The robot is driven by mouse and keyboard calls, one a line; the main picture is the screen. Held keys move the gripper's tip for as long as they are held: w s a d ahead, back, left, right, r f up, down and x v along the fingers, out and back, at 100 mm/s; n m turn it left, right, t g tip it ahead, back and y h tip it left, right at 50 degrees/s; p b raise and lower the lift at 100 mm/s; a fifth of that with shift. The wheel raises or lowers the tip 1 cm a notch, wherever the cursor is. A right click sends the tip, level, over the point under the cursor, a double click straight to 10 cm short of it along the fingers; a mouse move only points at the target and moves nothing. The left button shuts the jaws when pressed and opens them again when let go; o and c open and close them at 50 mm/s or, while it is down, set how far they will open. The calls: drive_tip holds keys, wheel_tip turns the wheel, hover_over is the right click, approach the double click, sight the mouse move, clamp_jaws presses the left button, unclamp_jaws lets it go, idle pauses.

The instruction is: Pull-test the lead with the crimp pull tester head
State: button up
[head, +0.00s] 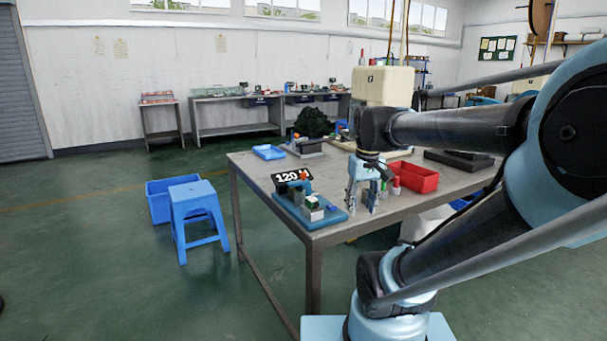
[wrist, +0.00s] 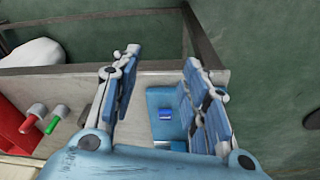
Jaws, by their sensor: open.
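A device with a black display reading 120 (head: 292,176) stands on a blue base plate (head: 328,217) near the table's front corner; I take it for the pull tester. A small blue piece (wrist: 166,115) sits on that base, between my fingers in the wrist view; it also shows in the head view (head: 332,207). My gripper (head: 362,210) is open and empty, pointing down just right of the base. In the wrist view its fingers (wrist: 160,60) are spread wide. I cannot make out the lead or the tester head clearly.
A red bin (head: 425,180) stands right of my gripper, with red and green capped items (wrist: 50,125) beside it. A blue tray (head: 268,152) and a dark tangled heap (head: 312,123) are further back. A blue stool (head: 197,212) stands on the floor left of the table.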

drive_tip(key=w+a+r+n, duration=0.3)
drive_tip(key=w+a+r, duration=0.4)
drive_tip(key=w+r, duration=0.5)
wheel_tip(320, 180, up, 7)
drive_tip(key=n+g, duration=0.2)
drive_tip(key=n, duration=0.1)
hover_over(299, 186)
drive_tip(key=w+d, duration=0.2)
drive_tip(key=w, duration=0.1)
drive_tip(key=f, duration=1.7)
drive_tip(key=shift+s+a+f, duration=0.15)
drive_tip(key=shift+a+f, duration=0.05)
drive_tip(key=shift+f, duration=0.2)
